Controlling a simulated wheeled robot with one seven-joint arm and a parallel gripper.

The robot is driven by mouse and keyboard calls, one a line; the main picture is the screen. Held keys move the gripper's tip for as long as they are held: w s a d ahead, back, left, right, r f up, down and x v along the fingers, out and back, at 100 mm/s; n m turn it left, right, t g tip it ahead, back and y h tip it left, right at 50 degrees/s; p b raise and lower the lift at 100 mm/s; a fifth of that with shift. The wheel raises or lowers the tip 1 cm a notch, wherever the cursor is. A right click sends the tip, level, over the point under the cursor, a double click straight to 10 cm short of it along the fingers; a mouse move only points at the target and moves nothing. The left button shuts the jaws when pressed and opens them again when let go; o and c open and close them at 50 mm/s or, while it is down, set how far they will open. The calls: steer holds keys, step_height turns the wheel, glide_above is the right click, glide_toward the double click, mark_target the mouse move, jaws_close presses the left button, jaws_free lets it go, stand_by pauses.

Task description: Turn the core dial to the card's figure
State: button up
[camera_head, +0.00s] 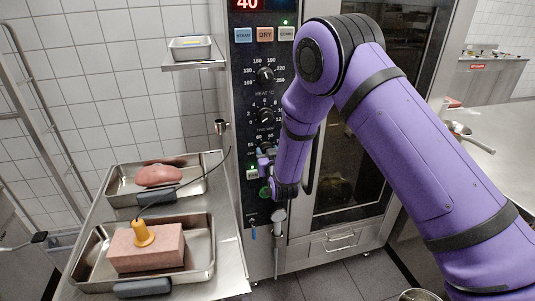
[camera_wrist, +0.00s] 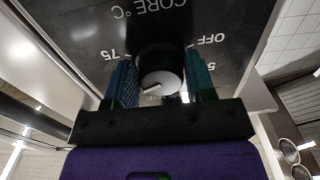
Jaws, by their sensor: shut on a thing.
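The core dial is a dark round knob with a light face (camera_wrist: 160,82) and a pointer mark. Its panel reads CORE °C, upside down in the wrist view, with 75, OFF and 5 around the knob. My gripper (camera_wrist: 160,88) has one teal finger on each side of the knob and is shut on it. The pointer mark slants toward the lower left in that view. In the head view my gripper (camera_head: 265,161) is at the lower part of the oven panel (camera_head: 243,105) and hides most of the core dial. I cannot make out a card with a figure.
The heat dial (camera_head: 266,75) and time dial (camera_head: 265,115) sit above on the panel, under a red display (camera_head: 247,4). At left, a steel counter (camera_head: 228,255) holds trays with pink meat (camera_head: 158,176) and a block (camera_head: 130,255) with an orange probe (camera_head: 143,234) and cable.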

steer(key=shift+w+r, duration=0.15)
steer(key=shift+r, duration=0.05)
steer(key=o, duration=0.9)
steer(key=shift+w+f, duration=0.1)
steer(key=shift+c, duration=0.2)
steer(key=shift+f, duration=0.1)
steer(key=v, duration=1.1)
